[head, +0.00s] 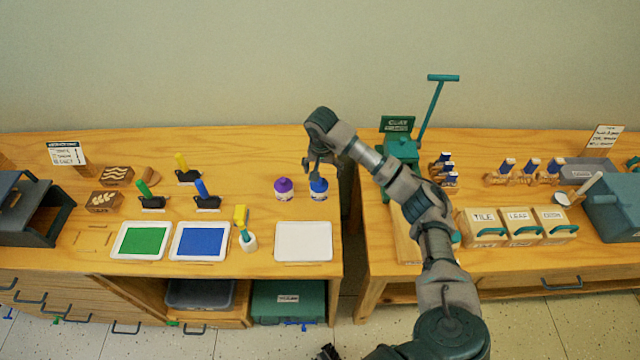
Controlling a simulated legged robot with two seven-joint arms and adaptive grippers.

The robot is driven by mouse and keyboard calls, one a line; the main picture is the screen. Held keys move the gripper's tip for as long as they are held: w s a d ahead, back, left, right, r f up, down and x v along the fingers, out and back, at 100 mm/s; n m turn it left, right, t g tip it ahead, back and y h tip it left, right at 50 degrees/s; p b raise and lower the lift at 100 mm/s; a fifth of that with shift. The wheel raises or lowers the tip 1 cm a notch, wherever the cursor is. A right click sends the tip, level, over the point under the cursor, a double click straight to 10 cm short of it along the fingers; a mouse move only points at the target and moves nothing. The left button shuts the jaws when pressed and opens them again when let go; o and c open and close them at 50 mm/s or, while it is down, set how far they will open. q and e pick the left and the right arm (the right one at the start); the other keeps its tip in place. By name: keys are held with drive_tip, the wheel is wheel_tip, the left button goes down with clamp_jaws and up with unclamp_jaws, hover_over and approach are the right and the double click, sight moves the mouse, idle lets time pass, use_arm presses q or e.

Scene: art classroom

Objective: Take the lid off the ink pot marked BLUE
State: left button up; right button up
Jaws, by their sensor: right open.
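A small pot with a blue lid (319,186) stands near the right end of the left table. A similar pot with a purple lid (284,186) stands just left of it. The marks on their pale labels are too small to read. My right gripper (316,174) points down at the blue-lidded pot, with its fingers open close above and around the top of the lid. I cannot tell whether they touch it. Both lids are on their pots. My left gripper does not show.
A white tray (303,258) lies in front of the pots. A narrow gap separates the tables. A green press (402,150) stands right of my gripper.

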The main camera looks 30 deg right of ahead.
sight(320, 179)
drive_tip(key=f, duration=0.3)
drive_tip(key=a+f, duration=0.1)
drive_tip(key=f, duration=0.1)
drive_tip(key=shift+w, duration=0.4)
drive_tip(key=shift+d, duration=0.15)
drive_tip(key=shift+c, duration=0.7)
drive_tip(key=c, duration=0.8)
